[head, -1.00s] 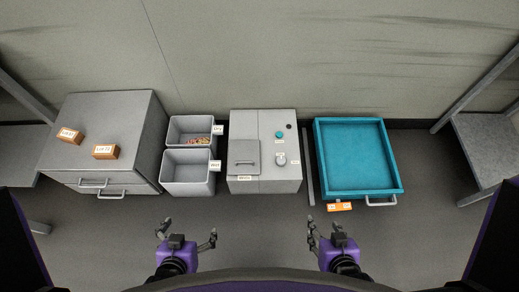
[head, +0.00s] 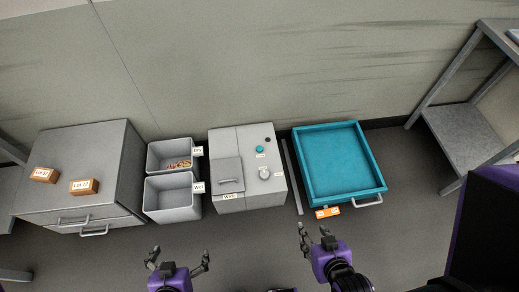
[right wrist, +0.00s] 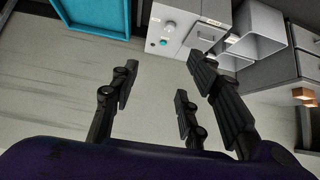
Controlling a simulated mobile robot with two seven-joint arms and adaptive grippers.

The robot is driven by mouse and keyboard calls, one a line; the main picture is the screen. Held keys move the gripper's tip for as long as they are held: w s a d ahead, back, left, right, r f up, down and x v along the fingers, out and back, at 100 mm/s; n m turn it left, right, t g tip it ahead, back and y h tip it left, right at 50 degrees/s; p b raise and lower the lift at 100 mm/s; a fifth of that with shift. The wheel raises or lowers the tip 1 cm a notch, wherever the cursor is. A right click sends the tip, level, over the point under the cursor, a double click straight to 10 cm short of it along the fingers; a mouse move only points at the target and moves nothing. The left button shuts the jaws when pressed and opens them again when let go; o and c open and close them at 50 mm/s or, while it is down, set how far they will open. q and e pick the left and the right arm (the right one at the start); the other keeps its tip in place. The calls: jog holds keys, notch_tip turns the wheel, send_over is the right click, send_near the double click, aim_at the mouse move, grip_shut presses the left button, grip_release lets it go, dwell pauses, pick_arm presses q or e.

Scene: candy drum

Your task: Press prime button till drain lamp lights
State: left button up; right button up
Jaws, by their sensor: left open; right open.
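A grey machine (head: 228,140) stands against the wall in the middle of the head view. On its top are a teal round button (head: 259,149) with a small label too small to read, and a small dark round lamp-like spot (head: 267,139) that shows no light. A grey knob (head: 264,172) sits nearer me. The teal button (right wrist: 163,43) and knob (right wrist: 169,26) also show in the right wrist view. My left gripper (head: 177,258) and right gripper (head: 314,233) are open and empty, in front of the machine and apart from it.
Two grey bins (head: 172,213), labelled Dry and Wet, stand left of the machine; the Dry one holds small pieces. A drawer cabinet (head: 95,150) with two orange lot blocks is further left. A teal tray (head: 380,182) is at right. Floor in front is clear.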

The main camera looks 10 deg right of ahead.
jog(key=shift+s+f, duration=0.15)
jog(key=shift+s, duration=0.35)
grip_shut()
jog(key=shift+w, duration=0.15)
jog(key=shift+w, duration=0.3)
jog(key=shift+w+a, duration=0.1)
